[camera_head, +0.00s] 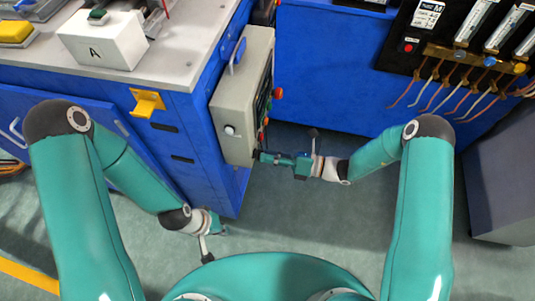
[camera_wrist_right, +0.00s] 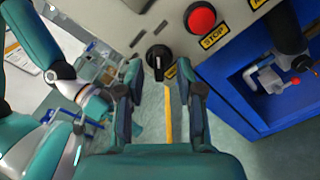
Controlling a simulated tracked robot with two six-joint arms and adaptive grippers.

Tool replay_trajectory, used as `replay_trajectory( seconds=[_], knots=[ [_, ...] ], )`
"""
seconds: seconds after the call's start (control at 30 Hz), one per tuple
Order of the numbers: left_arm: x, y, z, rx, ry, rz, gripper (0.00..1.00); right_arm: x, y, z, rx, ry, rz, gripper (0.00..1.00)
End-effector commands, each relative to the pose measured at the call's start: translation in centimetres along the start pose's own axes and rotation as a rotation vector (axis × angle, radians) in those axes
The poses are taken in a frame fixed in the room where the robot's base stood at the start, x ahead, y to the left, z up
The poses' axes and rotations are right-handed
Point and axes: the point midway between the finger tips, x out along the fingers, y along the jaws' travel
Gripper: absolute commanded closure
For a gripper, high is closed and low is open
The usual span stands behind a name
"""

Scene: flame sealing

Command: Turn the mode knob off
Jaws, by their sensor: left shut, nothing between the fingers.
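The black mode knob (camera_wrist_right: 158,60) sits on the grey control panel in the right wrist view, with a pale pointer mark roughly upright in the picture. My right gripper (camera_wrist_right: 164,78) is open, its fingers on either side of the line to the knob. Whether the fingertips touch the knob I cannot tell. In the head view my right gripper (camera_head: 262,156) is at the lower front edge of the grey control box (camera_head: 232,105); the knob cannot be made out there. My left gripper (camera_head: 222,230) is shut and empty, low beside the blue cabinet.
A red stop button (camera_wrist_right: 200,18) is close to the knob, with a yellow STOP label (camera_wrist_right: 214,36). The blue cabinet (camera_head: 205,130) carries the box and a yellow bracket (camera_head: 147,102). Hoses (camera_head: 440,92) hang at the right. Floor between the arms is clear.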

Motion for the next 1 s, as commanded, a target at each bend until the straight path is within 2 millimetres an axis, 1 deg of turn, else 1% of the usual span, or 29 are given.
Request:
replay_trajectory(
  seconds=[0.13,0.4,0.57,0.6,0.63,1.0],
  knots=[
    [-0.04,0.02,0.01,0.000,0.000,0.000,1.00,0.72,-0.02,0.01,0.000,0.000,-0.001,0.64],
    [-0.04,0.02,0.01,0.000,0.000,0.000,1.00,0.79,-0.02,0.00,0.000,0.000,-0.001,0.64],
    [-0.04,0.01,0.01,0.000,0.000,0.000,1.00,0.77,-0.02,0.00,0.000,0.000,-0.001,0.90],
    [-0.04,0.02,0.01,0.000,0.000,0.000,1.00,0.77,-0.02,0.00,0.000,0.000,-0.001,0.97],
    [-0.04,0.02,0.01,0.000,0.000,0.000,1.00,0.77,-0.03,0.00,0.000,0.000,-0.001,1.00],
    [0.07,-0.02,0.00,0.000,0.000,0.000,1.00,0.73,-0.13,-0.02,-0.015,0.000,-0.004,1.00]
  ],
)
